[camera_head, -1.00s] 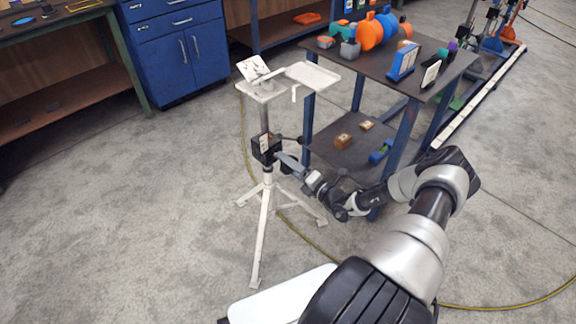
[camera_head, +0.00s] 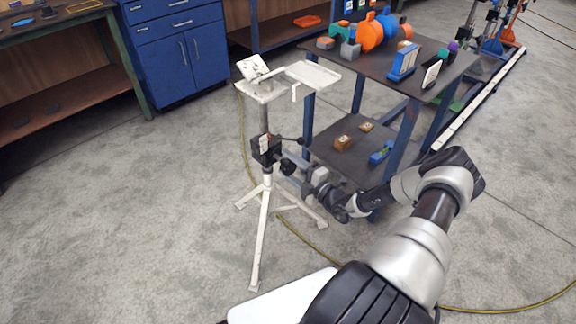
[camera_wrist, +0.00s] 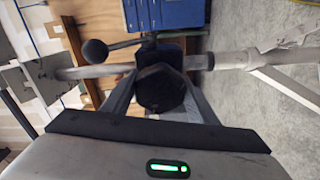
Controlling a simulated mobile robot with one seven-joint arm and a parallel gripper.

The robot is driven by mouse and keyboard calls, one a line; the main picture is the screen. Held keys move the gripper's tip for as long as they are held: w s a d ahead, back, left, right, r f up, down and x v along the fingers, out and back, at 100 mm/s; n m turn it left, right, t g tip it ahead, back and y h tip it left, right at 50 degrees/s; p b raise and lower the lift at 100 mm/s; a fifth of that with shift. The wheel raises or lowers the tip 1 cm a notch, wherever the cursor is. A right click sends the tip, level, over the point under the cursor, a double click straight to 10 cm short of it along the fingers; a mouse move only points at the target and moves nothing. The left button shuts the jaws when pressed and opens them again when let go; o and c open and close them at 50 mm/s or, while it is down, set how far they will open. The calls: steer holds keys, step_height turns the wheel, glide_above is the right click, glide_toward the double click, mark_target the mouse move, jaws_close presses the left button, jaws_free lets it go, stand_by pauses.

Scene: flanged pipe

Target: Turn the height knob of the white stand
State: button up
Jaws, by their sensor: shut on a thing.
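The white stand (camera_head: 264,220) is upright on its tripod legs, with small trays at its top. A black clamp block (camera_head: 266,149) sits partway up its post. The black height knob (camera_head: 288,166) sticks out of the block toward my gripper (camera_head: 293,171). In the wrist view the knob (camera_wrist: 161,88) lies between the two grey fingers of my gripper (camera_wrist: 160,84), which are shut on it. The knob's front face is visible there; its contact edges are partly hidden. A lever with a black ball end (camera_wrist: 95,51) sticks out beside the knob.
A blue-legged cart (camera_head: 336,152) with blocks and tools stands close behind and right of the stand. A yellow cable (camera_head: 318,247) runs on the floor by the tripod. Blue cabinets (camera_head: 175,50) stand at the back. The floor at left is clear.

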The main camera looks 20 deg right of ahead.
steer(key=shift+s, duration=0.1)
stand_by(0.3)
steer(key=o, duration=1)
steer(key=shift+o, duration=0.2)
steer(key=p+v, duration=0.2)
steer(key=v, duration=1.5)
steer(key=shift+s+p, duration=0.15)
steer(key=shift+p, duration=0.2)
steer(key=shift+d, duration=0.15)
steer(key=shift+c, duration=0.4)
